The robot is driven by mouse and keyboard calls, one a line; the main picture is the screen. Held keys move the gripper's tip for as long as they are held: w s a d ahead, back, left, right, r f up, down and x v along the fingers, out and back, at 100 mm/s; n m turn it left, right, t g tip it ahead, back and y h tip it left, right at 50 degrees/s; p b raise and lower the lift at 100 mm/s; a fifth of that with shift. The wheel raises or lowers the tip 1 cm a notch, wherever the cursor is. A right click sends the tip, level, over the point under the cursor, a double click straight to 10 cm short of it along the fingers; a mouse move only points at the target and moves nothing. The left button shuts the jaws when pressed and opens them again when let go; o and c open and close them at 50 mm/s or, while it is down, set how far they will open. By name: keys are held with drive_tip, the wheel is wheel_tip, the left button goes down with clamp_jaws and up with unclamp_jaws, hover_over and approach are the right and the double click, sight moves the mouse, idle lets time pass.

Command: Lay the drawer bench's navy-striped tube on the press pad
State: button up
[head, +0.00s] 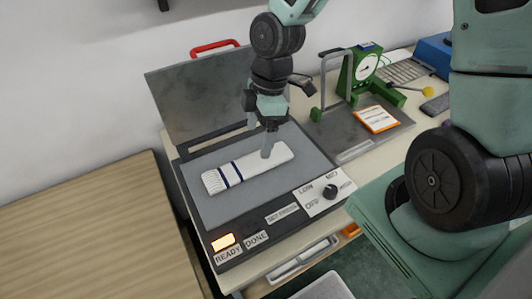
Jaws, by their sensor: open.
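The white tube with navy stripes (227,175) lies flat on the grey press pad (224,205), its striped ribbed end toward the left. My gripper (267,152) is open and points down at the tube's right end. Its fingers overlap that end in the picture; I cannot tell whether they touch it. The press lid (190,100) stands raised behind the pad, with a red handle (215,46) at its top.
The press front has a lit READY lamp (223,242) and a black dial (330,191). A green gauge device (362,68) stands on a grey plate to the right, with an orange-edged card (377,119). A wooden surface (80,240) lies at left.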

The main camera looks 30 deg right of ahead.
drive_tip(key=s+a+r+m+h, duration=0.1)
drive_tip(key=s+a+r+m, duration=0.2)
drive_tip(key=s, duration=0.4)
drive_tip(key=s+a+r+m+h, duration=0.1)
drive_tip(key=s+a+r+m, duration=0.2)
drive_tip(key=s+r+m, duration=0.2)
drive_tip(key=s+r, duration=0.2)
drive_tip(key=s, duration=0.1)
drive_tip(key=shift+s+a+r+t, duration=0.15)
drive_tip(key=shift+s+a+t, duration=0.15)
drive_tip(key=shift+a+t, duration=0.1)
wheel_tip(320, 180, down, 3)
drive_tip(key=b, duration=0.3)
drive_tip(key=shift+f, duration=0.2)
